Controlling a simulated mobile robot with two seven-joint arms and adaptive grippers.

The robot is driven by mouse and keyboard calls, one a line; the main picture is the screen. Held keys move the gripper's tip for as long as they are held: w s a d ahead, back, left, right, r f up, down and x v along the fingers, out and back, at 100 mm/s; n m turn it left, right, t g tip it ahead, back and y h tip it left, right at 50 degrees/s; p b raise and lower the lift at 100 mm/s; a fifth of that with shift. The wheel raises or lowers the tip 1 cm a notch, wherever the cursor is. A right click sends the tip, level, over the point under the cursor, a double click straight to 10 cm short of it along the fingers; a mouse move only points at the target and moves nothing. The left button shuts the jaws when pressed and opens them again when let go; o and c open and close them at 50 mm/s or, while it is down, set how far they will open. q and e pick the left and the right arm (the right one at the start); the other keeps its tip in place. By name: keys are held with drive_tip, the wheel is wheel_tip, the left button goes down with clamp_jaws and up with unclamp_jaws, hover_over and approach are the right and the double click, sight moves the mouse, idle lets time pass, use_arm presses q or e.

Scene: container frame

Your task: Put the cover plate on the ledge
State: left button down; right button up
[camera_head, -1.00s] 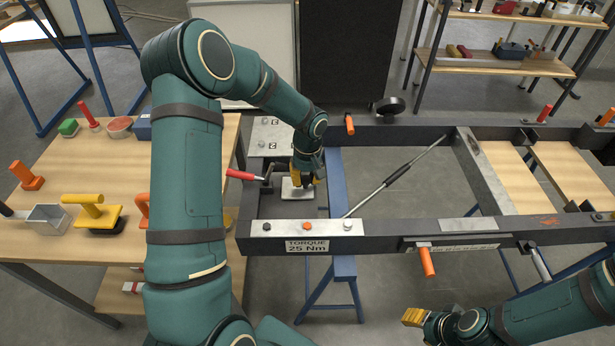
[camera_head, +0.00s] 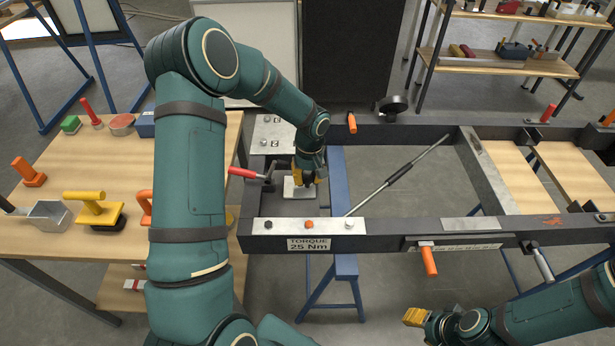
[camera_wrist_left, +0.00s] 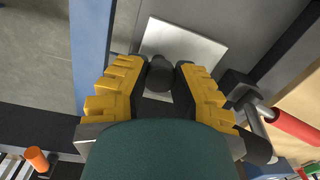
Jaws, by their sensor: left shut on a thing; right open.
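The cover plate (camera_head: 297,189) is a light grey, square plate at the left end of the dark frame, inside its corner. It also shows in the left wrist view (camera_wrist_left: 190,45), with a dark knob (camera_wrist_left: 160,75) between my fingers. My left gripper (camera_head: 308,176) is shut on this knob from above. The ledge (camera_head: 290,208) appears as the dark surface around and below the plate; I cannot tell whether the plate touches it. My right gripper (camera_head: 416,317) is open and empty at the lower right, apart from the frame.
A toggle clamp with a red handle (camera_head: 246,174) stands just left of the plate. A blue trestle (camera_head: 342,200) supports the frame. A grey rod (camera_head: 398,174) lies slantwise across the frame opening. A wooden table (camera_head: 40,150) with tools stands at left.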

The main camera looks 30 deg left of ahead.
use_arm(q)
drive_tip(key=c, duration=0.8)
unclamp_jaws()
